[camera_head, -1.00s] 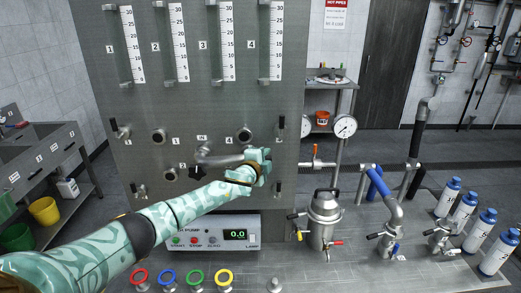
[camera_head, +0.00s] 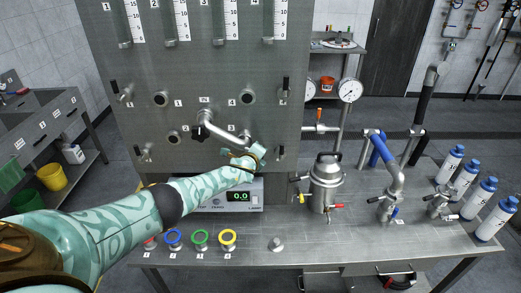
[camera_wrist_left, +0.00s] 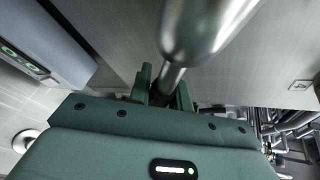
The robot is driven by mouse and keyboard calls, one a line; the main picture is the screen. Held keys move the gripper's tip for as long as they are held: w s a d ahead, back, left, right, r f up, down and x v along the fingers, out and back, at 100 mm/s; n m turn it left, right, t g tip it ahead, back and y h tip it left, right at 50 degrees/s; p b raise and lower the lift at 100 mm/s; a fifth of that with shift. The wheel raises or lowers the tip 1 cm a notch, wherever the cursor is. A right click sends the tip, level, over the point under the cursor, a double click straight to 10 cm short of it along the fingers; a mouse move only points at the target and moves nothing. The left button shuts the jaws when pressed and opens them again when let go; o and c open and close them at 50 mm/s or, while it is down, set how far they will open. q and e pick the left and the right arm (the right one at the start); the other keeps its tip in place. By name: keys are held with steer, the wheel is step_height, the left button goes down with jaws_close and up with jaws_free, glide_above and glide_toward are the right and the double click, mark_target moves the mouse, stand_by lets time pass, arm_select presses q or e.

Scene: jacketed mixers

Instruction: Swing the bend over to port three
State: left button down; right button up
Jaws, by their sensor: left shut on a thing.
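The bend (camera_head: 228,130) is a grey metal pipe on the upright panel (camera_head: 210,70). It slopes down to the right from its hub, beside a black star knob (camera_head: 198,132). My left gripper (camera_head: 254,152) is at its lower right end. In the left wrist view its fingers (camera_wrist_left: 166,92) are closed around a dark stem below the shiny pipe (camera_wrist_left: 200,28). An open port (camera_head: 247,97) by label 4 is above the bend's end. Other ports are at upper left (camera_head: 160,99) and lower left (camera_head: 174,138). Port three's mouth and label are not readable, around the bend's end. My right gripper is out of view.
Coloured rings (camera_head: 200,238) lie along the bench front. A steel vessel (camera_head: 326,183), a pipe stand and blue-capped bottles (camera_head: 465,197) stand to the right. Small valve handles flank the ports.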

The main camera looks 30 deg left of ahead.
arm_select(q)
steer(key=shift+a+f, duration=0.1)
steer(key=shift+f, duration=0.05)
stand_by(0.3)
steer(key=c, duration=1.3)
jaws_free()
steer(key=p+v, duration=0.5)
steer(key=v, duration=1.1)
steer(key=shift+s+p, duration=0.15)
steer(key=shift+p, duration=0.2)
